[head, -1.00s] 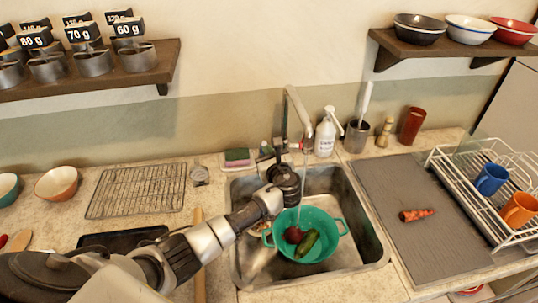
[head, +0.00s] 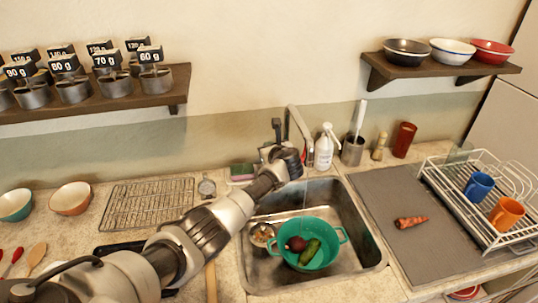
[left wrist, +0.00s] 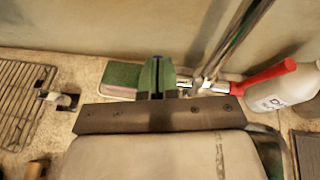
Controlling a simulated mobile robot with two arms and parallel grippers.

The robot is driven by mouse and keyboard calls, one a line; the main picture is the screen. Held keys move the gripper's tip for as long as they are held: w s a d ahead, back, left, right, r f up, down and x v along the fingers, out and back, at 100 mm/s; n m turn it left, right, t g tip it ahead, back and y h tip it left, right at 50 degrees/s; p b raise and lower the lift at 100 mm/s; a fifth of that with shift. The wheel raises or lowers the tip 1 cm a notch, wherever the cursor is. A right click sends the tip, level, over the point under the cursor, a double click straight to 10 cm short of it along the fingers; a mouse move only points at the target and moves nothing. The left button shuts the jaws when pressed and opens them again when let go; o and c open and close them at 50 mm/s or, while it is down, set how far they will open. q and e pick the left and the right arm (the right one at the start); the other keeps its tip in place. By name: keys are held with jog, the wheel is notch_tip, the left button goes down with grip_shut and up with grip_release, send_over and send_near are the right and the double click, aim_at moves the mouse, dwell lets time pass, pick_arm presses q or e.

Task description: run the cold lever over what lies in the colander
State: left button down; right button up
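The green colander (head: 335,238) sits in the sink (head: 372,245) with a dark red beet-like vegetable (head: 296,244) and a green cucumber-like one (head: 309,252) in it. A thin, faint water stream (head: 304,200) falls from the faucet (head: 296,125) toward it. My left gripper (head: 277,128) is at the faucet's left side, above the sink's back edge. In the left wrist view its fingers (left wrist: 157,72) look closed together, left of the metal spout (left wrist: 232,45). A red lever (left wrist: 265,76) sticks out right of the spout. My right gripper is not in view.
A soap bottle (head: 324,150) and utensil cup (head: 352,150) stand right of the faucet. A sponge (head: 243,172) lies left of it.

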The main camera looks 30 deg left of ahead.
pick_arm(q)
jog(key=shift+w+a+r, duration=0.25)
jog(key=shift+w+a, duration=0.35)
jog(key=shift+w, duration=0.1)
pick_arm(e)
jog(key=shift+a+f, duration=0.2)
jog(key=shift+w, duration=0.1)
